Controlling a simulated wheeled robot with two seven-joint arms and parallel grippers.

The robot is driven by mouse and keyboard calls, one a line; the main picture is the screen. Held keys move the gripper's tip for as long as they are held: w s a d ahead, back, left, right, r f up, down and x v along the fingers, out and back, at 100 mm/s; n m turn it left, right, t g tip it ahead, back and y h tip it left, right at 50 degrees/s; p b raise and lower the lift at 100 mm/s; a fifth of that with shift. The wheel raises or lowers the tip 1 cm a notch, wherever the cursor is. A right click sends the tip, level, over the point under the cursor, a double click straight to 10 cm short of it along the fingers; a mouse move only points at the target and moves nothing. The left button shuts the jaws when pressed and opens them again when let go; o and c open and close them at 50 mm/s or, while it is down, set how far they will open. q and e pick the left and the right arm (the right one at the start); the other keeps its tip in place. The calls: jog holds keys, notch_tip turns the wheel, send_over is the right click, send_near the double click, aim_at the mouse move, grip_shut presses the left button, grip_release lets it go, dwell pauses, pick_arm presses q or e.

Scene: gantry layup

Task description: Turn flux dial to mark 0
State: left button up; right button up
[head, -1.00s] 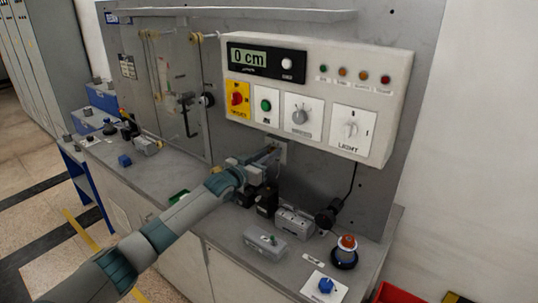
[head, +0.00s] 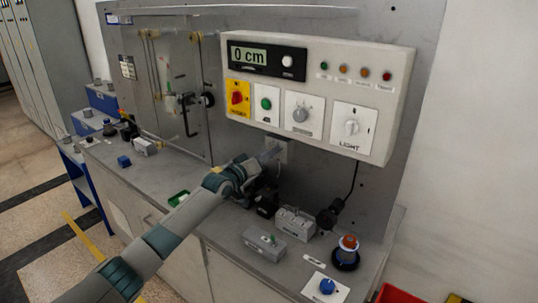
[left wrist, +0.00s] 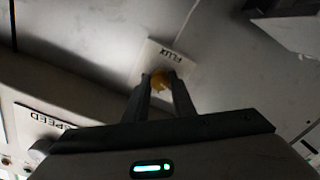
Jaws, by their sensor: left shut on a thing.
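The yellow flux dial (left wrist: 160,80) sits on a pale plate labelled FLUX (left wrist: 168,55) in the left wrist view. My left gripper (left wrist: 163,88) is shut on the dial, one finger on each side of it. The fingers cover part of the dial, and I cannot read a pointer or scale marks. In the head view my left gripper (head: 270,155) reaches the flux plate (head: 284,150) on the upright panel, below the control box. The dial itself is hidden there. My right gripper is not in view.
The white control box (head: 376,76) overhangs just above the gripper, with a display (head: 249,56) reading "0 cm". In the left wrist view a SPEED label (left wrist: 45,116) is close by.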

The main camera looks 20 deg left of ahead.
pick_arm(q)
jog(key=o, duration=1.1)
jog(key=shift+c, duration=0.2)
jog(key=shift+s, duration=0.2)
jog(key=b+v, duration=0.4)
jog(key=v, duration=1.3)
